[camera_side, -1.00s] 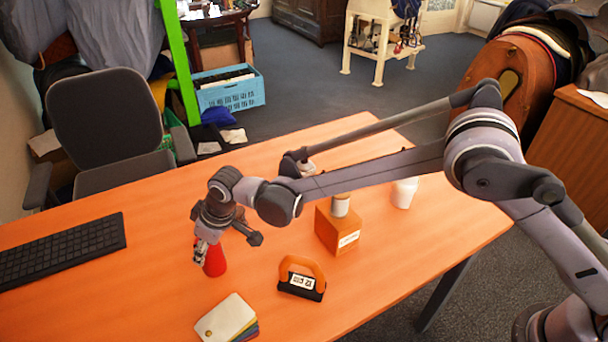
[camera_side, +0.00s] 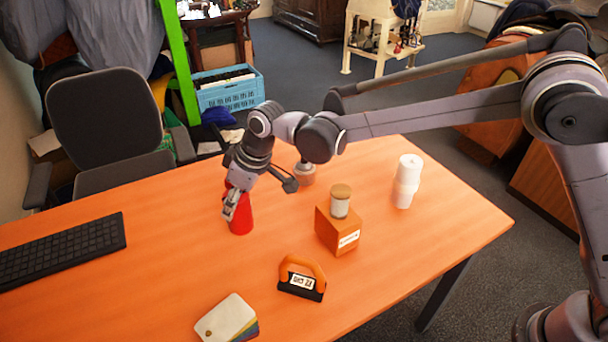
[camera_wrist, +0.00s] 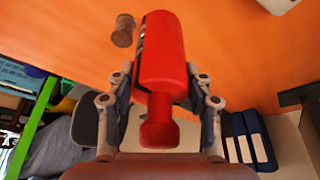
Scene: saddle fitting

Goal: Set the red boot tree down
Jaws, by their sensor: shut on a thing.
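The red boot tree (camera_side: 240,217) is in my gripper (camera_side: 236,200), over the left-middle part of the orange table. It stands about upright in the side view, its lower end at or just above the table; I cannot tell whether it touches. In the wrist view, the red boot tree (camera_wrist: 163,60) shows as a thick cylinder with a narrower neck and knob toward me. The fingers of my gripper (camera_wrist: 162,95) are shut on it from both sides. In the side view, the fingers hide part of its upper end.
An orange box (camera_side: 337,232) with a cork-lidded jar (camera_side: 340,203) stands right of my gripper. A white cup stack (camera_side: 407,182) is farther right. A black-and-orange handled object (camera_side: 302,278) and cards (camera_side: 227,318) lie in front. A keyboard (camera_side: 60,250) is at left.

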